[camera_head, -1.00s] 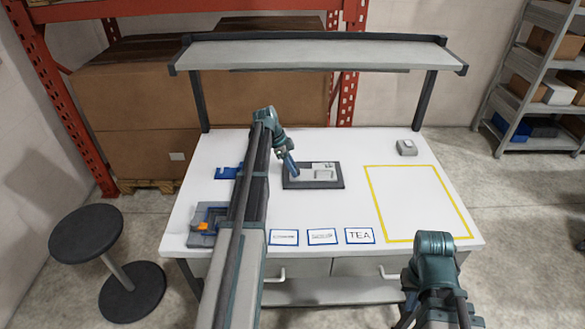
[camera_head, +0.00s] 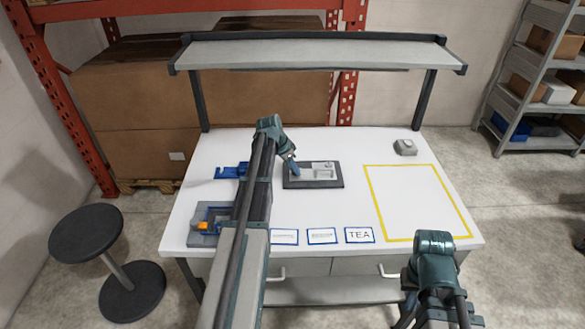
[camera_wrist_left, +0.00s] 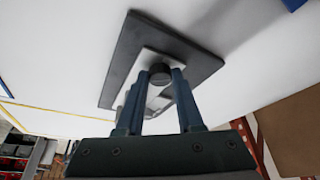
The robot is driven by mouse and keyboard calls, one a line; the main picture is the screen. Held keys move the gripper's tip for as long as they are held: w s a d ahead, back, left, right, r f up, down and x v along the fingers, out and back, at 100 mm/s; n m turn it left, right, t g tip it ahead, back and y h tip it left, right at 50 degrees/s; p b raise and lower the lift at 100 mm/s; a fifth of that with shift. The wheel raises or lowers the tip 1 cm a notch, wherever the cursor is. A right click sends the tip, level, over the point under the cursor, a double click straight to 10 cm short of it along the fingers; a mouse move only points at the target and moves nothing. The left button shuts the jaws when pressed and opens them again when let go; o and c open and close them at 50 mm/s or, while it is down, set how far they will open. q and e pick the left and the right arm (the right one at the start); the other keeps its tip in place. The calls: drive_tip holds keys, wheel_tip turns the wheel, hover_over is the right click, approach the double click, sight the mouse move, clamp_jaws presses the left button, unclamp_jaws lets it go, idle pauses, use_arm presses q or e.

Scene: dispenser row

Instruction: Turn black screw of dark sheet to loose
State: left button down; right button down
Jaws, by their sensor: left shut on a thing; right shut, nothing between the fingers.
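The dark sheet (camera_head: 338,184) lies flat on the white table, with a light grey plate-like fixture (camera_head: 323,170) on it. In the left wrist view the dark sheet (camera_wrist_left: 190,55) carries the black round screw (camera_wrist_left: 160,71) near its edge. My left gripper (camera_head: 293,170) is over the left part of the sheet, and its two fingers (camera_wrist_left: 164,76) stand on either side of the screw, shut on it. The fingers hide the screw in the head view. Part of my right arm stands at the table's front right corner; its fingers do not show.
A blue bracket (camera_head: 230,172) and a grey-blue fixture with an orange part (camera_head: 203,226) lie at the left. A small grey device (camera_head: 405,147) stands at the back right. The yellow-outlined area (camera_head: 415,203) is empty.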

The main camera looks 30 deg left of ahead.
use_arm(q)
drive_tip(key=n+y, duration=0.1)
drive_tip(key=n, duration=0.1)
drive_tip(key=n+y, duration=0.1)
drive_tip(key=n, duration=0.2)
drive_tip(key=shift+s+d, duration=0.2)
drive_tip(key=shift+d, duration=0.2)
drive_tip(key=n, duration=0.2)
drive_tip(key=n+y, duration=0.1)
drive_tip(key=n, duration=0.1)
drive_tip(key=n+y, duration=0.1)
drive_tip(key=n, duration=0.1)
drive_tip(key=shift+w+d, duration=0.1)
drive_tip(key=shift+d, duration=0.2)
drive_tip(key=n, duration=0.1)
drive_tip(key=n+g+y, duration=0.1)
drive_tip(key=n, duration=0.3)
drive_tip(key=shift+w+d+g+y, duration=0.2)
drive_tip(key=shift+w+g+y, duration=0.1)
drive_tip(key=shift+g, duration=0.1)
drive_tip(key=n+g, duration=0.1)
drive_tip(key=n, duration=0.4)
drive_tip(key=shift+w+g+y, duration=0.15)
drive_tip(key=shift+g+y, duration=0.15)
drive_tip(key=shift+g, duration=0.1)
drive_tip(key=c, duration=0.5)
unclamp_jaws()
drive_tip(key=shift+f, duration=0.1)
drive_tip(key=shift+w, duration=0.1)
